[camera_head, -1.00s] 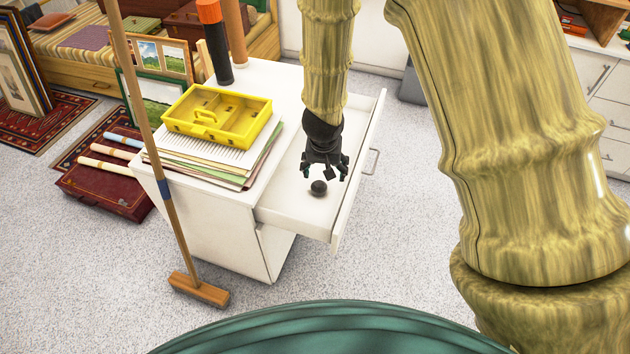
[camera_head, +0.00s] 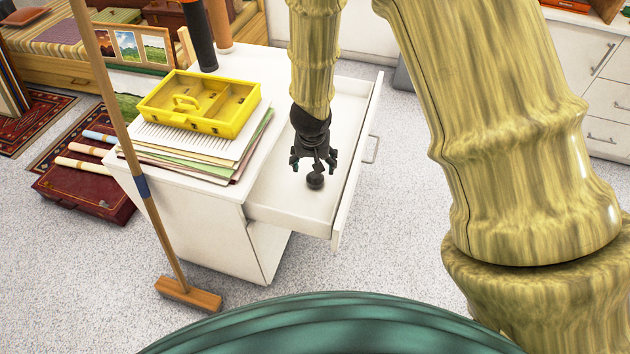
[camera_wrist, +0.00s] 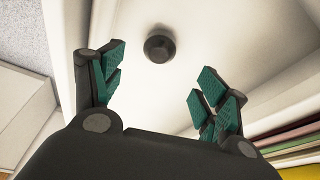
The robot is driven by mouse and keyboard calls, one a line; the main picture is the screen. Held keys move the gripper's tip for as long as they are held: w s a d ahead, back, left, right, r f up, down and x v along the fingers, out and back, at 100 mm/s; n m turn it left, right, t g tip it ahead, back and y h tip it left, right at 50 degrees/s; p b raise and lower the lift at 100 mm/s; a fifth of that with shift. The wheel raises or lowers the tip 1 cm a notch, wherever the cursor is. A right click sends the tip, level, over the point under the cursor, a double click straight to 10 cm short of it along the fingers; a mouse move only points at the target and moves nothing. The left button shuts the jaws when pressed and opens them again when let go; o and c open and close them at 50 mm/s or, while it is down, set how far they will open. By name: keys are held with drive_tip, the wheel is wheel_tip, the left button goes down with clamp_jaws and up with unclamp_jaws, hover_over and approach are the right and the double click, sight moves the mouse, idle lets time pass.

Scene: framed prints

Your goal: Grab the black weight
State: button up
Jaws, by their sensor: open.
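The black weight (camera_head: 315,181) is a small dark knob-like piece on the floor of the open white drawer (camera_head: 290,205). In the wrist view the weight (camera_wrist: 159,47) looks round, with a lighter disc on top, and lies beyond the fingertips, between their lines. My gripper (camera_head: 314,160) is inside the drawer's outline, close above the weight in the head view. Its green-padded fingers (camera_wrist: 158,88) are spread wide with nothing between them. I cannot tell the exact height gap between fingers and weight.
The drawer's front panel (camera_head: 357,175) stands to the right of my gripper. On the white cabinet lie a paper stack (camera_head: 205,158) and a yellow box (camera_head: 228,125). The rest of the drawer looks empty.

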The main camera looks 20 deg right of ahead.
sight(315, 176)
drive_tip(key=b+x, duration=0.1)
drive_tip(key=x, duration=0.3)
drive_tip(key=shift+d+f, duration=0.1)
drive_tip(key=shift+f, duration=0.1)
drive_tip(key=shift+b+x, duration=1.1)
drive_tip(key=shift+x, duration=1.45)
drive_tip(key=shift+s, duration=0.2)
drive_tip(key=c, duration=1.3)
